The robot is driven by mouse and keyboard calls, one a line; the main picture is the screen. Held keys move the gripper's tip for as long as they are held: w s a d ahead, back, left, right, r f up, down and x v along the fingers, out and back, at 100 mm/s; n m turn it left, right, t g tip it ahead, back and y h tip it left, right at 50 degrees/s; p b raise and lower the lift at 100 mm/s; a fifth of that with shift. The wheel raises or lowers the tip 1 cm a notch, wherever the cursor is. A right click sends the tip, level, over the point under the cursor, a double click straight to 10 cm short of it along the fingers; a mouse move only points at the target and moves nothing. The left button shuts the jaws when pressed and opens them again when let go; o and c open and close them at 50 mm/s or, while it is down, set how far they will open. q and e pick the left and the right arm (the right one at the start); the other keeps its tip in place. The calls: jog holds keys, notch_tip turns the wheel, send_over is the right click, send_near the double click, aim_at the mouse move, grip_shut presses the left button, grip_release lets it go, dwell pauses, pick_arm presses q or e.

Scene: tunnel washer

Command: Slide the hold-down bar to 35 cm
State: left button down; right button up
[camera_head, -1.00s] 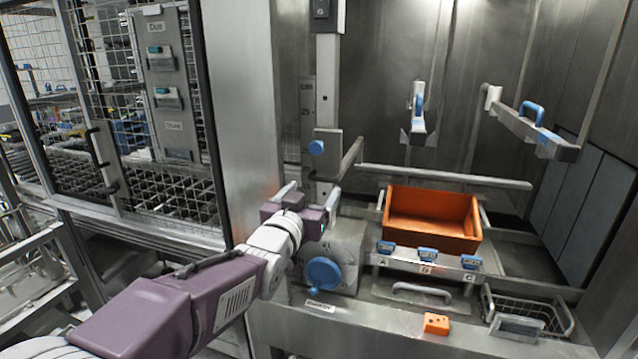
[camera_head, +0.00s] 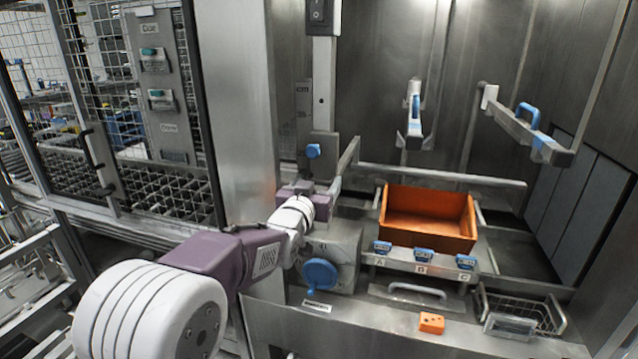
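The hold-down bar (camera_head: 445,174) is a long grey rail across the washer chamber, joined by a side arm to a carriage on the upright post. A blue knob (camera_head: 314,151) sits on the front of the carriage. A scale plate (camera_head: 303,100) marked cm is on the post; its figures are too small to read. My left gripper (camera_head: 309,185) is just below the knob and apart from it. Its fingers look spread and empty, partly hidden by its purple body. My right gripper is not in view.
An orange bin (camera_head: 428,218) stands under the bar, behind blue-labelled clips A, B and C. A blue handwheel (camera_head: 320,274) is below my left gripper. Blue-handled arms (camera_head: 529,122) hang at the upper right. A wire basket (camera_head: 520,310) is at the lower right.

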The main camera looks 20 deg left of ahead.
aim_at(325, 135)
pick_arm(q)
notch_tip(325, 135, up, 11)
jog(key=p, duration=0.5)
jog(key=shift+f, duration=0.2)
jog(key=shift+r, duration=0.15)
jog(key=shift+c, duration=2.3)
grip_release()
jog(key=shift+s+d, duration=0.1)
jog(key=shift+d, duration=0.05)
